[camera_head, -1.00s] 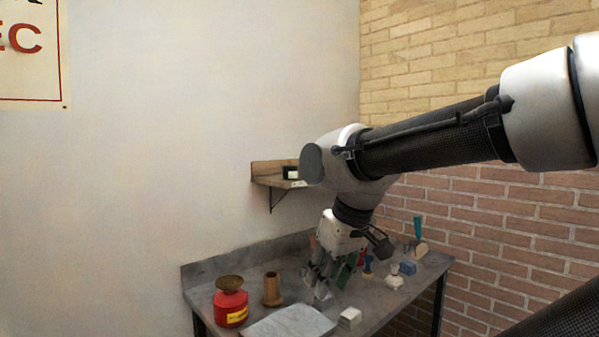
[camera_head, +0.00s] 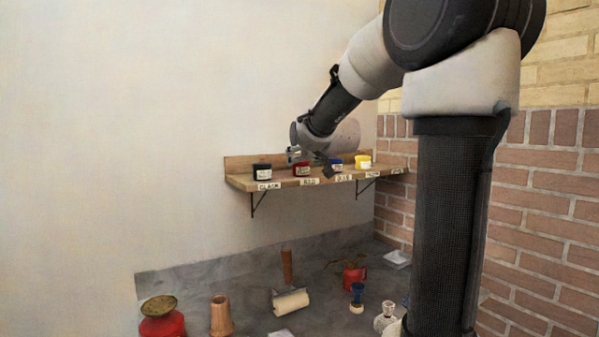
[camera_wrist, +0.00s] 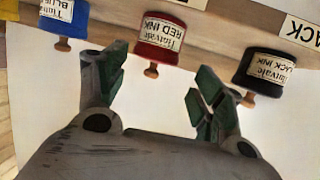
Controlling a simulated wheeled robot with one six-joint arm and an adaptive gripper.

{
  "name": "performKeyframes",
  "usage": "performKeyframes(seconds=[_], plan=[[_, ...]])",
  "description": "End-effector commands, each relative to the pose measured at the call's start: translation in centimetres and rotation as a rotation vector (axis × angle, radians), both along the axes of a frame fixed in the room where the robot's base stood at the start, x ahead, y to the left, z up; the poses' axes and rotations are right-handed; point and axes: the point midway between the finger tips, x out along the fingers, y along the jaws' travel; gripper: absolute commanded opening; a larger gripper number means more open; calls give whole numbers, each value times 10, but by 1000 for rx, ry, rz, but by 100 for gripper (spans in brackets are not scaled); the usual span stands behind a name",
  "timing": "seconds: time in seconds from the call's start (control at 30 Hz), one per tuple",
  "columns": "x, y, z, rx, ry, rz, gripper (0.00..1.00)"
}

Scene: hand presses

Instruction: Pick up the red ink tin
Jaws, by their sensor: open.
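The red ink tin (camera_head: 301,169) stands on the wooden wall shelf above the "RED" label. In the wrist view the red ink tin (camera_wrist: 160,38) appears upside down, with a pale label reading "RED INK" and a small knob. My gripper (camera_wrist: 162,75) is open and empty, its green-padded fingers spread to either side of the tin's line. The tin lies beyond the fingertips, and they do not appear to touch it. In the head view my gripper (camera_head: 295,152) is small and partly hidden by my wrist, close to the red tin.
On the shelf (camera_head: 240,181), a black tin (camera_head: 262,171) stands left of the red one; a blue tin (camera_head: 336,165) and a yellow tin (camera_head: 363,161) stand right. The bench below holds a red can (camera_head: 161,318), a wooden cup (camera_head: 221,315) and a roller (camera_head: 291,301).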

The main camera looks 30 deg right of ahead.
Motion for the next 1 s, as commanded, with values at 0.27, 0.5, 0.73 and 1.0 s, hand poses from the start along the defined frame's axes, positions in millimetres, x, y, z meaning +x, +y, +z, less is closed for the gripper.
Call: performKeyframes(seconds=[0.27, 0.5, 0.73, 1.0], plan=[[40, -8, -12, 1, 3, 1, 69], [47, -9, -13, 0, 1, 1, 69], [47, -9, -13, 0, 1, 1, 41], [47, -9, -13, 0, 0, 1, 16]])
